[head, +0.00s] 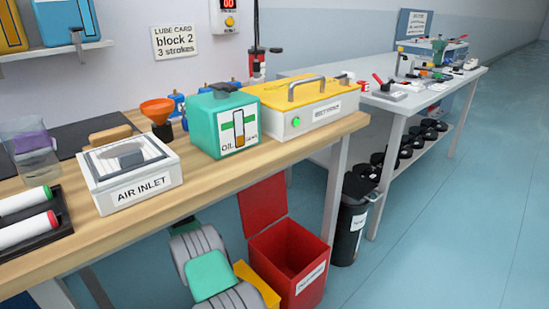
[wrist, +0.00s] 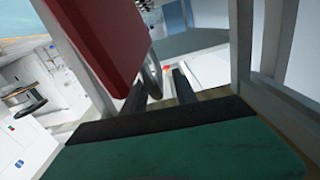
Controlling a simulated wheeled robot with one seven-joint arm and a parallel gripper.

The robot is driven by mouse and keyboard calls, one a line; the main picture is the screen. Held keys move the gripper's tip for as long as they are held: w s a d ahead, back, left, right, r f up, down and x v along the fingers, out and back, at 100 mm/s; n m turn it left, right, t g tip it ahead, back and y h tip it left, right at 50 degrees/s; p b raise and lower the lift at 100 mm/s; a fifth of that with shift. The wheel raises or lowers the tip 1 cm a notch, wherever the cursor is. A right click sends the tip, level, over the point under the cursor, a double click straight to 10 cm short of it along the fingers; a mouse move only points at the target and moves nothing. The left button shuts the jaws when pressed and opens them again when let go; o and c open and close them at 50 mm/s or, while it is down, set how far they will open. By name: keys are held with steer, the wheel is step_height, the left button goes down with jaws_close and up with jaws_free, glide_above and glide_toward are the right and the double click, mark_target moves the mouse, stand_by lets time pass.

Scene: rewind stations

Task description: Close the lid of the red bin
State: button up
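The red bin (head: 290,268) stands on the floor below the bench's front edge, with a white label on its front. Its red lid (head: 262,204) is open and stands upright at the bin's back left. In the wrist view a red panel (wrist: 98,40), apparently this lid, fills the upper left, close to my gripper. In the head view the gripper is hidden; my grey and teal arm reaches low, left of the bin.
The wooden bench (head: 330,128) overhangs this area, and its pale leg (head: 334,190) stands right behind the bin. A yellow object (head: 257,284) sits between my arm and the bin. A black bin (head: 350,225) stands to the right. The blue floor (head: 440,240) further right is clear.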

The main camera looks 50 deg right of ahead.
steer(key=d, duration=0.3)
steer(key=shift+s+d, duration=0.1)
steer(key=shift+s, duration=0.2)
jaws_close()
stand_by(1.2)
